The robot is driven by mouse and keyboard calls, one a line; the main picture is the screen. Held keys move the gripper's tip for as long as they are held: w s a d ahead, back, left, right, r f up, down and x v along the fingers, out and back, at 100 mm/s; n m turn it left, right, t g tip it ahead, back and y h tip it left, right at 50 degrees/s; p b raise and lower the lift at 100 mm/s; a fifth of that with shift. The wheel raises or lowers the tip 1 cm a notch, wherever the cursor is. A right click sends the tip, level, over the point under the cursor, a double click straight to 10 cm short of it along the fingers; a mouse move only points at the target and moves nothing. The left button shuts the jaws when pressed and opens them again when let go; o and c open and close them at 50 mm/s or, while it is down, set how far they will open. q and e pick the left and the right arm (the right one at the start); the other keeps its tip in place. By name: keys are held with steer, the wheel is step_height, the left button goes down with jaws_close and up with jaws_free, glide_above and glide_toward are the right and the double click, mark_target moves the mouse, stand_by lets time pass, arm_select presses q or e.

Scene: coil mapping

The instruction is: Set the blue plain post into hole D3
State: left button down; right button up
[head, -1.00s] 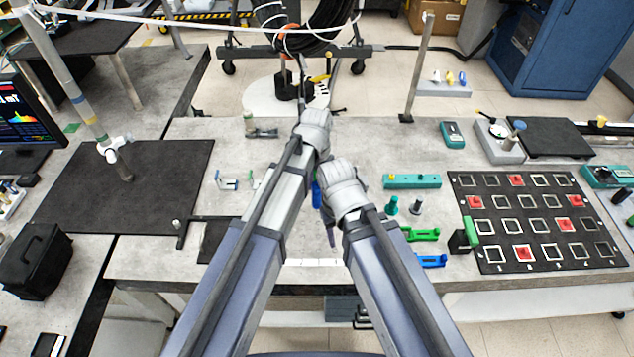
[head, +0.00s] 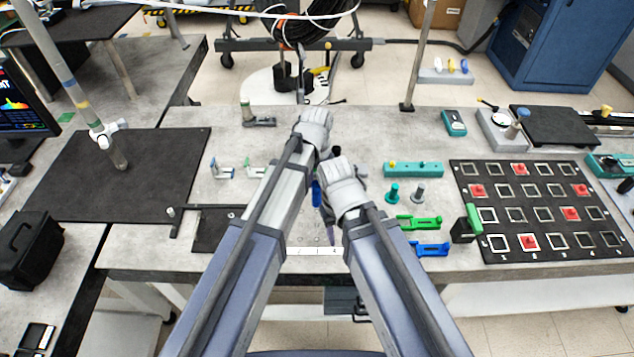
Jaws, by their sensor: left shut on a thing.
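My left gripper (head: 318,178) is mostly hidden below its own wrist and between the two forearms. A slim blue piece (head: 317,194) shows just under it, upright or nearly so; it looks like the blue plain post, held in the jaws. My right gripper (head: 329,214) is beside it, mostly behind its own wrist; a dark tapered tip shows, and its jaws cannot be read. A board with framed squares and several red pieces (head: 555,214) lies at the right, with marks along its front edge. I cannot make out a hole labelled D3.
A teal post (head: 393,193) and a grey post (head: 418,192) stand right of the arms. A green bracket (head: 419,222), a blue bracket (head: 430,249) and a long teal block (head: 414,169) lie near them. A dark plate (head: 213,232) is partly behind my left forearm.

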arm_select(q)
steer(key=shift+p, duration=0.35)
arm_select(e)
steer(key=shift+f, duration=0.1)
arm_select(q)
steer(key=shift+f, duration=0.25)
arm_select(e)
steer(key=shift+f, duration=0.15)
arm_select(q)
steer(key=shift+f+b, duration=0.9)
steer(key=shift+b, duration=0.25)
arm_select(e)
steer(key=shift+f, duration=0.95)
arm_select(q)
steer(key=shift+f+b, duration=0.45)
arm_select(e)
steer(key=shift+f, duration=0.4)
arm_select(q)
steer(key=m, duration=0.5)
steer(key=shift+c, duration=2.1)
jaws_free()
